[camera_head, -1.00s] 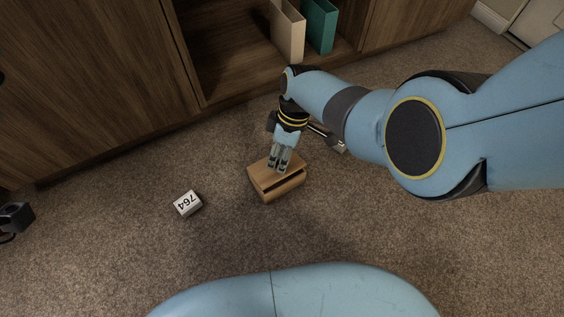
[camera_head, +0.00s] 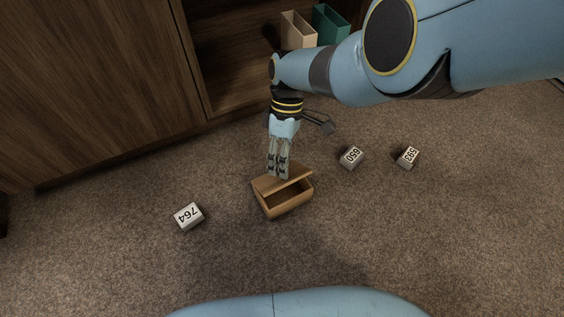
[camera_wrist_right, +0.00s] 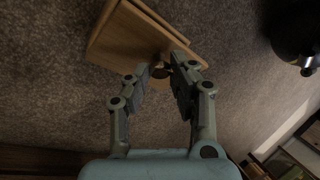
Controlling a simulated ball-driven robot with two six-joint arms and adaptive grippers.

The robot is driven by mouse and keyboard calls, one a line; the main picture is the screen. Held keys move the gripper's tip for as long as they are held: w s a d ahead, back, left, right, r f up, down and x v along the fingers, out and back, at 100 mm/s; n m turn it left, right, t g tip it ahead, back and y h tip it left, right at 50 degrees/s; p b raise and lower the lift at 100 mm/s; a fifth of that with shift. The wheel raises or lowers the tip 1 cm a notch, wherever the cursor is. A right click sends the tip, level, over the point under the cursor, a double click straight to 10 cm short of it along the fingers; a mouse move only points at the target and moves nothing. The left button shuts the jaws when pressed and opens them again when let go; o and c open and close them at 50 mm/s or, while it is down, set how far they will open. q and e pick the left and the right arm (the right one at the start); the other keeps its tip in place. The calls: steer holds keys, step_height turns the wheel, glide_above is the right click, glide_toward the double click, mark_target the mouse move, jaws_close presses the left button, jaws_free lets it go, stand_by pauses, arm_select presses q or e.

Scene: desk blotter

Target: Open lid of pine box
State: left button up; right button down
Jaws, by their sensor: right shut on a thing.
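The pine box (camera_head: 288,207) sits on the carpet in the middle of the head view. Its lid (camera_head: 297,178) is tilted up, with a dark gap along the front showing part of the inside. My right gripper (camera_head: 277,174) points down at the lid from the far side. In the right wrist view its fingers (camera_wrist_right: 161,70) are closed around a small dark knob (camera_wrist_right: 161,71) on the lid's wooden face (camera_wrist_right: 122,42). The fingers partly hide the knob. My left gripper is not in view.
A white block marked 764 (camera_head: 188,216) lies left of the box. Two more numbered blocks (camera_head: 351,157) (camera_head: 408,157) lie to the right. A wooden cabinet (camera_head: 90,90) with beige (camera_head: 297,33) and teal (camera_head: 328,24) holders stands behind. Carpet in front is clear.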

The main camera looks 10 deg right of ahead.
steer(key=c, duration=1.1)
jaws_free()
steer(key=shift+c, duration=0.2)
steer(key=shift+r, duration=0.1)
steer(key=shift+w+r, duration=0.3)
steer(key=shift+r, duration=0.15)
steer(key=v, duration=1)
steer(key=shift+r, duration=0.4)
